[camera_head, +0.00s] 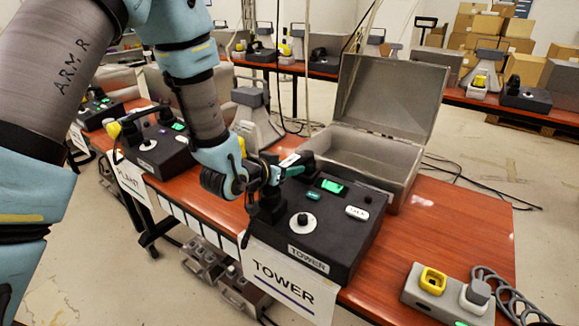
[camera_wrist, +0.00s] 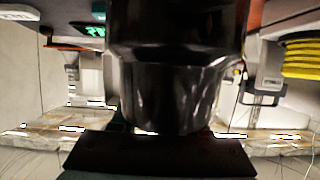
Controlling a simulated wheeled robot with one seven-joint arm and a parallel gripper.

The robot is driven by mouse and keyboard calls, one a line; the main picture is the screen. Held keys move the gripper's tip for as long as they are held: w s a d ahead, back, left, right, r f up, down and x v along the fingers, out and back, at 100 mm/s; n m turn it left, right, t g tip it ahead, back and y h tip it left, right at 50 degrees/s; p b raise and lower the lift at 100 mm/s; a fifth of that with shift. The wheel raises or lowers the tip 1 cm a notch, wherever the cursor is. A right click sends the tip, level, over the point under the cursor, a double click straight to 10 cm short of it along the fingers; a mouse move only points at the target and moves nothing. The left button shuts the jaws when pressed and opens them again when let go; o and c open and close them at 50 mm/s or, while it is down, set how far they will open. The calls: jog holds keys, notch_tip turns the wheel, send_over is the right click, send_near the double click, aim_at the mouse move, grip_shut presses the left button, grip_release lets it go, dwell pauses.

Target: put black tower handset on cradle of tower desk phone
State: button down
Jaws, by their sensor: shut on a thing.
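The tower desk phone (camera_head: 318,237) is a black box with a lit green screen, a round dial and a "TOWER" label, on the red-brown table. My gripper (camera_head: 272,177) is at the left edge of this phone, shut on the black tower handset (camera_head: 267,207). The handset's dark body shows beside and below the gripper. In the wrist view the handset (camera_wrist: 178,85) fills the middle as a large glossy black shape. The cradle is mostly hidden behind my gripper and the handset. I cannot tell whether the handset touches it.
An open grey case (camera_head: 372,160) stands right behind the phone. A grey power strip (camera_head: 447,298) with a yellow plug and cable lies at front right. Another phone (camera_head: 160,148), by the "PLANT" sign, is at left.

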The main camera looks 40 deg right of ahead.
jog(key=shift+f, duration=0.2)
jog(key=shift+c, duration=2)
grip_release()
jog(key=shift+r, duration=0.1)
jog(key=shift+r, duration=0.25)
jog(key=b+v, duration=0.2)
jog(key=v, duration=0.7)
jog(key=shift+a, duration=0.1)
jog(key=shift+r+p, duration=0.15)
jog(key=shift+p, duration=1)
